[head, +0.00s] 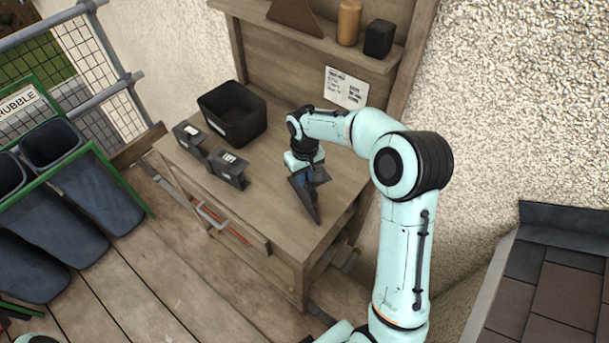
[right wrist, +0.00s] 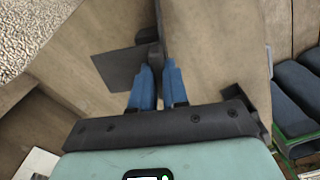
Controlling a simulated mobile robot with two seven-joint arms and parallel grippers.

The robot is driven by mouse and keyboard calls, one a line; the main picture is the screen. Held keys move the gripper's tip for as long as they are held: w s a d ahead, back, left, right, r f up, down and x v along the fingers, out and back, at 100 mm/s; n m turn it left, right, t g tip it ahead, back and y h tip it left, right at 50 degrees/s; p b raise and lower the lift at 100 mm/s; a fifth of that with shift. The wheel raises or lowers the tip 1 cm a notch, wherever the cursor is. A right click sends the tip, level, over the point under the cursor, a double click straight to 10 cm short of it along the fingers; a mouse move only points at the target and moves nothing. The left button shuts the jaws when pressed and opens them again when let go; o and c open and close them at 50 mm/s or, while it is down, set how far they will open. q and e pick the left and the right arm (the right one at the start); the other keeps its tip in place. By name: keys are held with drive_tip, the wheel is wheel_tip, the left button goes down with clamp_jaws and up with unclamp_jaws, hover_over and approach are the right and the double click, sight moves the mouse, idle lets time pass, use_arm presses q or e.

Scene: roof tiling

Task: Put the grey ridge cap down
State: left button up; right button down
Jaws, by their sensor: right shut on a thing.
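The grey ridge cap (head: 304,202) is a dark, angled piece at the right part of the wooden workbench (head: 270,222) in the head view. My right gripper (head: 308,179) is shut on it from above, and the cap hangs tilted below the fingers. I cannot tell whether its lower edge touches the bench top. In the right wrist view, the cap's dark flat face (right wrist: 117,70) shows beside the blue fingers of my right gripper (right wrist: 158,72); part of the cap is hidden by them. My left gripper is not in view.
A black bin (head: 238,125) and two dark labelled holders (head: 188,135) (head: 228,168) stand on the bench's left half. A shelf (head: 330,45) with a bottle and a dark block is above. Rubble chutes (head: 85,190) stand left. The bench's front middle is bare.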

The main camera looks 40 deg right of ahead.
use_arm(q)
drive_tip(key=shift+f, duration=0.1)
use_arm(e)
drive_tip(key=shift+f, duration=0.1)
drive_tip(key=c, duration=1.5)
unclamp_jaws()
drive_tip(key=shift+f, duration=0.1)
drive_tip(key=o, duration=0.4)
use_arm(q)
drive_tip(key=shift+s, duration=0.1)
use_arm(e)
drive_tip(key=shift+r, duration=0.25)
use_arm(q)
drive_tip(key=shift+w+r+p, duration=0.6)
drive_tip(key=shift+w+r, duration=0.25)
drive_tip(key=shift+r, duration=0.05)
use_arm(e)
wheel_tip(320, 180, up, 12)
